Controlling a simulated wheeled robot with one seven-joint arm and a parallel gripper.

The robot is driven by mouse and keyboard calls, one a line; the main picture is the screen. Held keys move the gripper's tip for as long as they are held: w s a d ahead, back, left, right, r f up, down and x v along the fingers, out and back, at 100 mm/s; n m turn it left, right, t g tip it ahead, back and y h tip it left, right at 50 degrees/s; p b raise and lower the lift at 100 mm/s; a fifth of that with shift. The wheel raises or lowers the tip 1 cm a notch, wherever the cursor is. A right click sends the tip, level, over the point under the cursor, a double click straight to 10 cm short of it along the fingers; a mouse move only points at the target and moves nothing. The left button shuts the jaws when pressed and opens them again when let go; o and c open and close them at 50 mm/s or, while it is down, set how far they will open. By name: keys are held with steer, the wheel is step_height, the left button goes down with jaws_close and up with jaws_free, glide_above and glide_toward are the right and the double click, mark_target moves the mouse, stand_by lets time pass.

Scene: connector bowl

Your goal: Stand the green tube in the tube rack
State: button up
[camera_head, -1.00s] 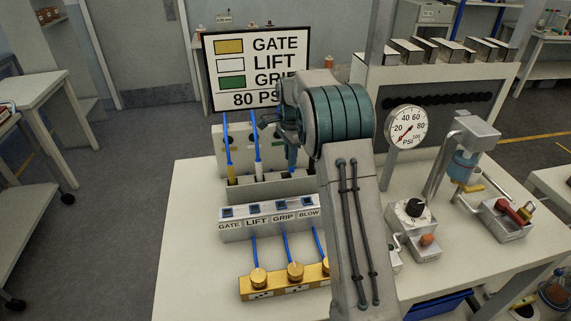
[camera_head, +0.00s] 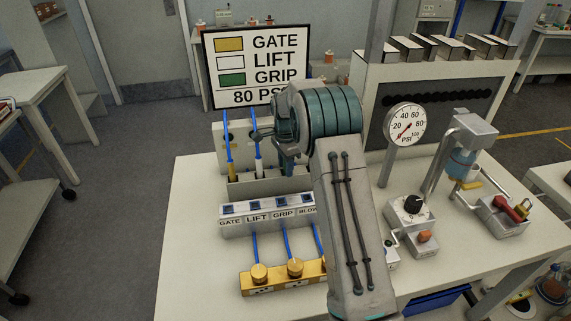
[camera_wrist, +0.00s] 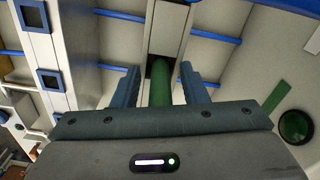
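The green tube (camera_wrist: 161,88) shows in the wrist view between the two fingers of my gripper (camera_wrist: 162,88). Gaps show on both sides of the tube, so the fingers are open around it. The tube's far end is at a dark opening in a pale slot; I cannot tell how deep it sits. In the head view my gripper (camera_head: 286,160) is over the right part of the grey tube rack (camera_head: 250,187), and the green tube is hidden there. A yellow tube (camera_head: 232,173) and a white tube (camera_head: 259,168) stand in the rack to the left, with blue hoses.
A valve block (camera_head: 266,218) labelled GATE, LIFT, GRIP and BLOW is in front of the rack. A brass manifold (camera_head: 285,277) lies nearer. A sign (camera_head: 257,68) stands behind. A pressure gauge (camera_head: 405,125) and regulator (camera_head: 411,213) are to the right.

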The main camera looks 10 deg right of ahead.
steer(key=shift+r, duration=0.1)
step_height(320, 180, up, 12)
steer(key=shift+f+b, duration=0.15)
steer(key=shift+b, duration=0.55)
steer(key=shift+s+r, duration=0.1)
steer(key=shift+r, duration=0.2)
steer(key=s+r+n+t, duration=0.1)
steer(key=s+r+n, duration=0.3)
steer(key=s, duration=0.6)
steer(key=s+r+n+t, duration=0.1)
steer(key=s+r+n, duration=0.3)
steer(key=s, duration=0.6)
steer(key=s+f+n, duration=0.2)
steer(key=s+n, duration=0.1)
steer(key=s, duration=0.6)
steer(key=s+f+n+t, duration=0.1)
steer(key=s+f+n, duration=0.2)
steer(key=s, duration=0.6)
steer(key=shift+f+n+t, duration=0.3)
steer(key=shift+f+n, duration=0.05)
steer(key=shift+n, duration=0.15)
steer(key=shift+d, duration=0.1)
